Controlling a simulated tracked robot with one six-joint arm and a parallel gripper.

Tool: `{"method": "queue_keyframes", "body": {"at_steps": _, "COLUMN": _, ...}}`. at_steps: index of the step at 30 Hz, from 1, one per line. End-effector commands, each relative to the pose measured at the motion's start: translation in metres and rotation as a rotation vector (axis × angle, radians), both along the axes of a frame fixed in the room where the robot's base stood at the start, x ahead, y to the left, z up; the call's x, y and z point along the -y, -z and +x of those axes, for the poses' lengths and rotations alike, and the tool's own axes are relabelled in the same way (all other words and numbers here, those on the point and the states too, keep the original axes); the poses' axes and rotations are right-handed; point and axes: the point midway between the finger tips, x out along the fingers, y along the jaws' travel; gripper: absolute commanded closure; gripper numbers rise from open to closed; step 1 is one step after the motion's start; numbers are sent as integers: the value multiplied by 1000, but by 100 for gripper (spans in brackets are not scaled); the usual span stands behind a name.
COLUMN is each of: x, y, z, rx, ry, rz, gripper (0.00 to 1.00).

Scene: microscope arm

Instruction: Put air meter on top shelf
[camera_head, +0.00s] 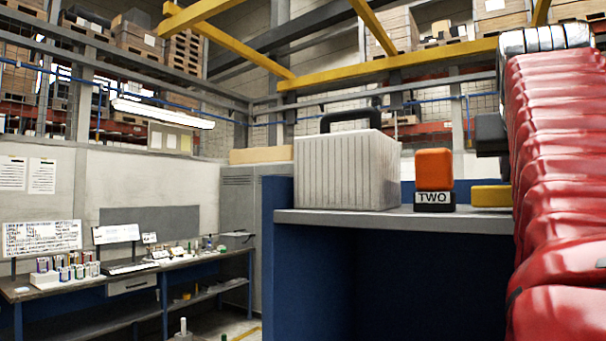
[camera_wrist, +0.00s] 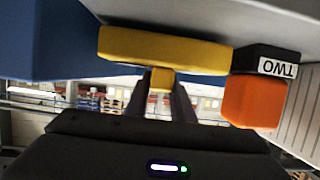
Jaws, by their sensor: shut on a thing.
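A yellow thing with a long flat body, which I take to be the air meter (camera_wrist: 165,50), shows in the wrist view with a short yellow stub. My gripper (camera_wrist: 165,95) is shut on that stub between two dark fingers. In the head view, part of the air meter (camera_head: 490,196) shows at the level of the shelf (camera_head: 390,221), beside the red sleeve of my arm. It seems to sit on the shelf; I cannot tell whether it bears its full weight there. My arm hides its right end and the fingertips in the head view.
An orange block on a black base marked TWO (camera_head: 434,170) stands just left of the air meter. Left of that is a ribbed pale box (camera_head: 345,170) with a black handle. A blue side panel (camera_head: 268,240) bounds the shelf. A workbench (camera_head: 125,275) stands far left.

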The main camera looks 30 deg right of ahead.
Motion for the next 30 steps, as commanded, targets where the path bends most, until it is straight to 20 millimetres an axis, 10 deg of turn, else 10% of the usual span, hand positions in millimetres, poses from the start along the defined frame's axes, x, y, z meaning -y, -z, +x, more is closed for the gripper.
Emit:
{"method": "queue_keyframes", "body": {"at_steps": 19, "x": 0, "y": 9, "z": 0, "rx": 0, "ry": 0, "rz": -1, "gripper": 100}}
{"method": "queue_keyframes", "body": {"at_steps": 20, "x": 0, "y": 8, "z": 0, "rx": 0, "ry": 0, "rz": -1, "gripper": 76}}
{"method": "queue_keyframes", "body": {"at_steps": 30, "x": 0, "y": 9, "z": 0, "rx": 0, "ry": 0, "rz": 0, "gripper": 56}}
